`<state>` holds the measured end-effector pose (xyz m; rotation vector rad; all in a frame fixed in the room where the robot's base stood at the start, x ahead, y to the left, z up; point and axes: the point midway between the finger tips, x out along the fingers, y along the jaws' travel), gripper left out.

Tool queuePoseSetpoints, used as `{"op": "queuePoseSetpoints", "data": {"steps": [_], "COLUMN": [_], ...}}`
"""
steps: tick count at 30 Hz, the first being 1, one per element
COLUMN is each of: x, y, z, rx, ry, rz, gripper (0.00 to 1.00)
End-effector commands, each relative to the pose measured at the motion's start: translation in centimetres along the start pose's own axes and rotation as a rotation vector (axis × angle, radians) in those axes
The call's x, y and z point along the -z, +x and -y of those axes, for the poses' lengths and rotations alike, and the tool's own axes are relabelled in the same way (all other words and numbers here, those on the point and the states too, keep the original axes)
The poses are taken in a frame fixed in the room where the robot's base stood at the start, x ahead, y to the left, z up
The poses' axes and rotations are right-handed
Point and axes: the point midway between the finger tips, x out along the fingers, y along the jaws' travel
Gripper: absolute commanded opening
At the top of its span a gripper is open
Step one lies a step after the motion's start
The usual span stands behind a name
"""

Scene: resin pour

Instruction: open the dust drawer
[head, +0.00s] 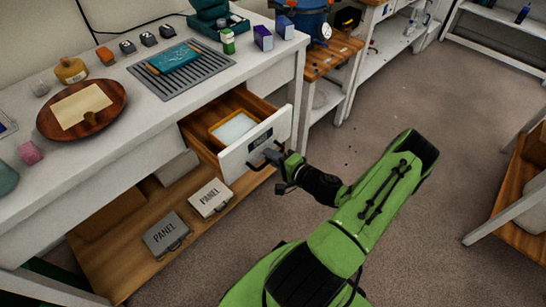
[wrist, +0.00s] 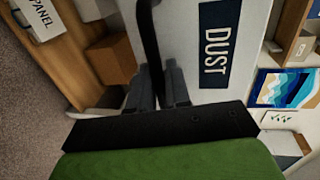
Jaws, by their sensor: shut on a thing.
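The dust drawer (head: 240,150) has a white front and a wooden body, and it stands pulled out from under the white workbench. A pale block or tray lies inside it. Its front carries a dark label reading DUST (wrist: 215,45) in the wrist view. My gripper (head: 278,162) is at the drawer front, shut on the black bar handle (wrist: 149,40). In the wrist view the grey fingers (wrist: 160,86) close around the handle. My green arm reaches in from the lower right.
The workbench top (head: 150,130) holds a round wooden board (head: 115,105), a slatted grey rack (head: 205,72) and small bottles. Panel cases (head: 167,235) lie on the lower shelf under the drawer. The carpet floor (head: 420,220) is clear to the right.

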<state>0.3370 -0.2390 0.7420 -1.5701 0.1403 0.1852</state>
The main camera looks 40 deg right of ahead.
Motion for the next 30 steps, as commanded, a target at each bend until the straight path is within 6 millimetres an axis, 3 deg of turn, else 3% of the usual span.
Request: {"op": "queuePoseSetpoints", "data": {"steps": [12, 13, 16, 25, 30], "x": [0.0, 0.0, 0.0, 0.0, 0.2], "y": [0.0, 0.0, 0.0, -0.4, -3.7], "z": [0.0, 0.0, 0.0, 0.1, 0.2], "rx": [0.0, 0.0, 0.001, 0.0, -0.001], "ry": [0.0, 0.0, 0.0, 0.001, 0.005], "rz": [0.0, 0.0, 0.0, -0.001, -0.007], "gripper": [0.0, 0.22, 0.34, 0.34, 0.34]}}
